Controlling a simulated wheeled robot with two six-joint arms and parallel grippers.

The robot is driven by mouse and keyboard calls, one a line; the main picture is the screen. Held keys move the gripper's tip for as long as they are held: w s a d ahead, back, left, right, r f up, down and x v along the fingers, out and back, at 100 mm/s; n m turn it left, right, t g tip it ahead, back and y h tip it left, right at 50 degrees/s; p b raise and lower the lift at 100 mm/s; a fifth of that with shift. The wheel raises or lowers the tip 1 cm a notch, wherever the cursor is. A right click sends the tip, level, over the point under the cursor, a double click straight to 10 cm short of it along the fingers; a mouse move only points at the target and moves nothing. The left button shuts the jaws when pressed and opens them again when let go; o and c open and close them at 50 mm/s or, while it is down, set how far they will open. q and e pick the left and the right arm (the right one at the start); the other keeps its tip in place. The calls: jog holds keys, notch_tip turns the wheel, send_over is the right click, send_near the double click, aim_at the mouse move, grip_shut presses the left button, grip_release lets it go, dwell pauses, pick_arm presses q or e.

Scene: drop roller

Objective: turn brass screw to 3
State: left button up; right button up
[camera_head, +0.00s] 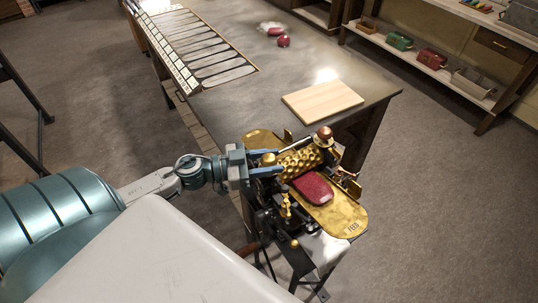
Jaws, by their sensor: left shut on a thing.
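The brass drop roller machine (347,218) stands at the near end of the workbench, with a dimpled brass roller (298,162). A small rounded brass knob (268,158), apparently the brass screw, is at the roller's left end. My left gripper (278,164) reaches in from the left, with its blue fingers on either side of this knob, and is shut on it. Any number scale by the screw is too small or hidden to read. My right gripper is not in view.
A dark red slab (312,187) lies on the brass feed plate in front of the roller. A copper-coloured ball knob (324,132) rises at the roller's far end. A wooden board (322,101), red lumps (283,41) and a slotted tray (205,50) lie on the bench (320,60).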

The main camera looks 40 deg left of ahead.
pick_arm(q)
jog(key=o, duration=0.9)
jog(key=shift+s, duration=0.1)
jog(key=shift+v, duration=5.3)
jog(key=shift+a, duration=0.1)
